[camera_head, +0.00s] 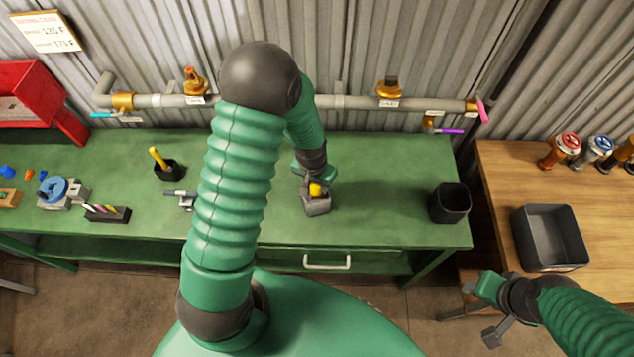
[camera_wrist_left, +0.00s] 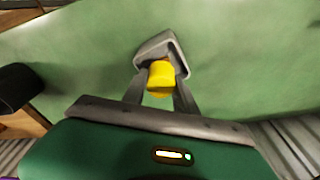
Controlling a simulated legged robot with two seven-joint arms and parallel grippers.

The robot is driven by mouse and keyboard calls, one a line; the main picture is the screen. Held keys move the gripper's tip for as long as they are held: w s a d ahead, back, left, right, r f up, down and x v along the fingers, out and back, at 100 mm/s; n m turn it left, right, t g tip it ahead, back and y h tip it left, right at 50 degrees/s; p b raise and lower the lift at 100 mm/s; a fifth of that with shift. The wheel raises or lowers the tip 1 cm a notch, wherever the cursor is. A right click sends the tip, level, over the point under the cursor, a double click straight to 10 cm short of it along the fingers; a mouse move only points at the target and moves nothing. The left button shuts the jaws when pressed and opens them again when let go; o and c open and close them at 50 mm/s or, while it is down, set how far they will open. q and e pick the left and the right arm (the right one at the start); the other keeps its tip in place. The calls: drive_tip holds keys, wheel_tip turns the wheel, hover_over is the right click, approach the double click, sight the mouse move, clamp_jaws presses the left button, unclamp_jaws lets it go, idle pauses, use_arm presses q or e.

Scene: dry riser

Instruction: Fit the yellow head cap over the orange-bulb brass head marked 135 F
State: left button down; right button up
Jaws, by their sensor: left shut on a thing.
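My left gripper (camera_head: 316,182) reaches down from above and is shut on the cap. I cannot tell whether the cap is clear of the holder. Brass heads stand on the wall pipe at left (camera_head: 195,82) and right (camera_head: 388,88); bulb colours and marks are too small to read. My right gripper (camera_head: 482,305) hangs at lower right, its jaws unclear.
The grey pipe (camera_head: 350,102) runs along the corrugated wall behind the green bench (camera_head: 370,150). A black cup (camera_head: 450,203) stands at the bench's right end. A dark bin (camera_head: 525,245) stands on the wooden table.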

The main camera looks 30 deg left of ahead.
use_arm(q)
drive_tip(key=shift+f, duration=0.3)
drive_tip(key=c, duration=0.9)
unclamp_jaws()
drive_tip(key=shift+s+d+r+b, duration=0.1)
drive_tip(key=shift+s+r, duration=0.3)
drive_tip(key=shift+r, duration=2.35)
drive_tip(key=shift+s+r+b, duration=0.15)
drive_tip(key=shift+s+r, duration=0.2)
drive_tip(key=shift+r, duration=2.45)
drive_tip(key=shift+s+d+r+b, duration=0.1)
drive_tip(key=shift+s+r, duration=0.3)
drive_tip(key=shift+r, duration=2.35)
drive_tip(key=shift+a, duration=0.1)
